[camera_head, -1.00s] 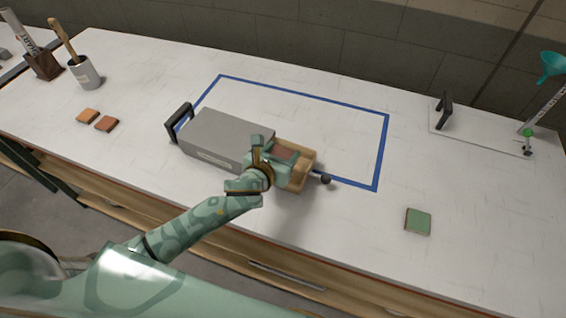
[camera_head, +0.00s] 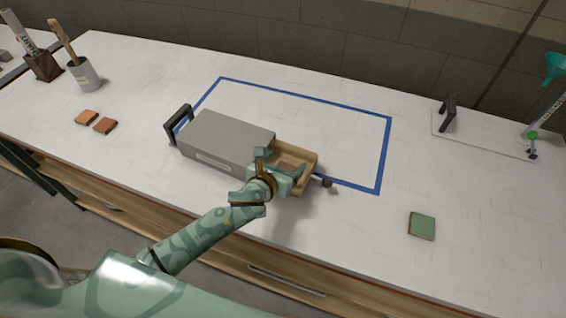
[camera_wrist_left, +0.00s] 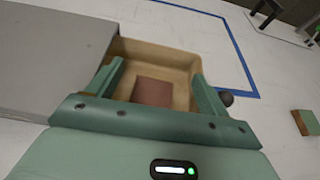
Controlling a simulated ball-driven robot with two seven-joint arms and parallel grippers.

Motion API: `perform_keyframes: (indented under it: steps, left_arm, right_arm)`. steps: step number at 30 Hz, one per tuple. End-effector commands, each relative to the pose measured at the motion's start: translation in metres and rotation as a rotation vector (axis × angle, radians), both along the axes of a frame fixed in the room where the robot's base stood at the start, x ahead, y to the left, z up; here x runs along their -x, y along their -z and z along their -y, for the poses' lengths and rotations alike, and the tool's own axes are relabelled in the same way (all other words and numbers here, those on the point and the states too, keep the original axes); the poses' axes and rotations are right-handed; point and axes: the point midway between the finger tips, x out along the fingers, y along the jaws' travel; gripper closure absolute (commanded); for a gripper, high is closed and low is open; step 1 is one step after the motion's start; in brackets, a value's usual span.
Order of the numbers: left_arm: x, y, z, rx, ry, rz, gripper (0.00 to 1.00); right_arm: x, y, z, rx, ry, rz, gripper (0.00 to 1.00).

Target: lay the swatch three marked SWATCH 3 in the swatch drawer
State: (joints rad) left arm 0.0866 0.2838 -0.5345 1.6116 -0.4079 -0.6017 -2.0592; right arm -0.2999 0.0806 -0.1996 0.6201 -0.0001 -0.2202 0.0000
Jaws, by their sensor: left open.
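The swatch drawer (camera_head: 309,163) is a light wooden tray pulled out of the right end of a grey cabinet (camera_head: 215,140). A reddish-brown swatch (camera_wrist_left: 152,92) lies in the drawer; no marking on it is readable. It also shows in the head view (camera_head: 288,166), partly hidden by my gripper. My left gripper (camera_head: 281,167) is over the drawer with its fingers down toward it. In the left wrist view its fingers (camera_wrist_left: 157,74) stand wide apart, one on each side of the swatch, with gaps between. My right gripper is not in view.
A green swatch (camera_head: 421,226) lies on the table at right. An orange swatch (camera_head: 87,117) and a brown-red one (camera_head: 105,125) lie at left. A dark drawer knob (camera_head: 327,183) sticks out at the drawer's front. The blue taped area (camera_head: 387,150) behind is largely clear.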

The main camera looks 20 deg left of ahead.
Motion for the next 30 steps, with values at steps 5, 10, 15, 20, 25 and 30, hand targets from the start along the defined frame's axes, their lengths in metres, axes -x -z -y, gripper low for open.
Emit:
perform_keyframes:
  steps: [5,10,15,20,25,30]
  left_arm:
    - [0.007,-0.008,-0.001,0.000,0.001,0.000,0.21]
    - [0.042,-0.022,-0.005,0.000,0.002,-0.001,0.21]
    - [0.078,-0.037,-0.009,-0.001,0.001,-0.001,0.21]
    - [0.101,-0.046,-0.012,0.000,0.000,-0.001,0.21]
    - [0.110,-0.050,-0.013,0.000,-0.001,0.000,0.21]
    - [0.110,-0.050,-0.013,0.000,-0.001,0.001,0.21]
  right_arm:
    - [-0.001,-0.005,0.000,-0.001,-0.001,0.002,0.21]
    - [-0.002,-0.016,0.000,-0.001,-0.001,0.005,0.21]
    - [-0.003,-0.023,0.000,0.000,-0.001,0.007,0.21]
    - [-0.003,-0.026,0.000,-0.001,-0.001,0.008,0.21]
    - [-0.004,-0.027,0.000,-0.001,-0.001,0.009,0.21]
    - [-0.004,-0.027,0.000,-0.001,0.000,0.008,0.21]
